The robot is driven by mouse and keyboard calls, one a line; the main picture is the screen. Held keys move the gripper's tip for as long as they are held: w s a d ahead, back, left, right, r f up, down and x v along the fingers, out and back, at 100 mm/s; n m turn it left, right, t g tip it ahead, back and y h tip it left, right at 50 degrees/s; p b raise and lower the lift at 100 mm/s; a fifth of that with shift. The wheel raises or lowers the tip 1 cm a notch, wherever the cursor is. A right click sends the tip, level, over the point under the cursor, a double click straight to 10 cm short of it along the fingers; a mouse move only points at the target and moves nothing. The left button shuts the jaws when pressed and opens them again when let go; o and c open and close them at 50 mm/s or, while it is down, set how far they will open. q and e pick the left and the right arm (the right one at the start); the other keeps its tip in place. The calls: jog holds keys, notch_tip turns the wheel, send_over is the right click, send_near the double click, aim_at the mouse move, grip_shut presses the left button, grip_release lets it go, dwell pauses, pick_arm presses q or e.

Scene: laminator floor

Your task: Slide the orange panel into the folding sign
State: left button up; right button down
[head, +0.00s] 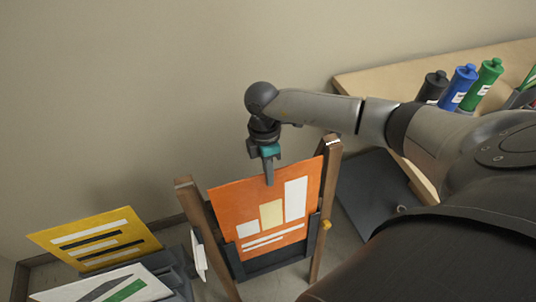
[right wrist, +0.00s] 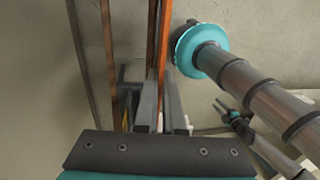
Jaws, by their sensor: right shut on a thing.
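The orange panel (head: 257,197), with white and cream blocks printed on it, stands upright between the wooden posts of the folding sign (head: 327,195). Its lower part sits at the dark frame (head: 275,264) low on the sign; I cannot tell how deep it is in the slot. My right gripper (head: 268,178) is shut on the panel's top edge, near its middle, from above. In the right wrist view the panel shows as a thin orange edge (right wrist: 164,38) running between the fingers (right wrist: 162,100). My left gripper is not in view.
A yellow panel (head: 95,245) and a white panel with green (head: 105,287) stand in a dark holder at lower left. Black, blue (head: 459,87) and green (head: 484,84) bottles stand on a wooden bench (head: 400,78) at upper right. A wall rises behind the sign.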

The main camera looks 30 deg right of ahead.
aim_at(271, 211)
jog(key=shift+s+a+f+b, duration=0.1)
jog(key=shift+s+f+b, duration=0.3)
jog(key=shift+f+b, duration=1.4)
jog(key=shift+s+a+f+b, duration=0.1)
jog(key=shift+s+f+b, duration=0.45)
jog(key=shift+f, duration=2.35)
jog(key=shift+s+a+f+b, duration=0.1)
jog(key=shift+s+f+b, duration=0.15)
jog(key=shift+f+b, duration=1.65)
jog(key=shift+f+p, duration=0.45)
jog(key=shift+p, duration=0.1)
jog(key=c, duration=0.9)
grip_release()
jog(key=shift+c, duration=0.2)
jog(key=r, duration=0.5)
jog(key=w+r+p, duration=0.1)
jog(key=r, duration=0.4)
jog(key=w+r+p, duration=0.1)
jog(key=r, duration=0.4)
jog(key=shift+w+d, duration=0.25)
jog(key=shift+d, duration=0.05)
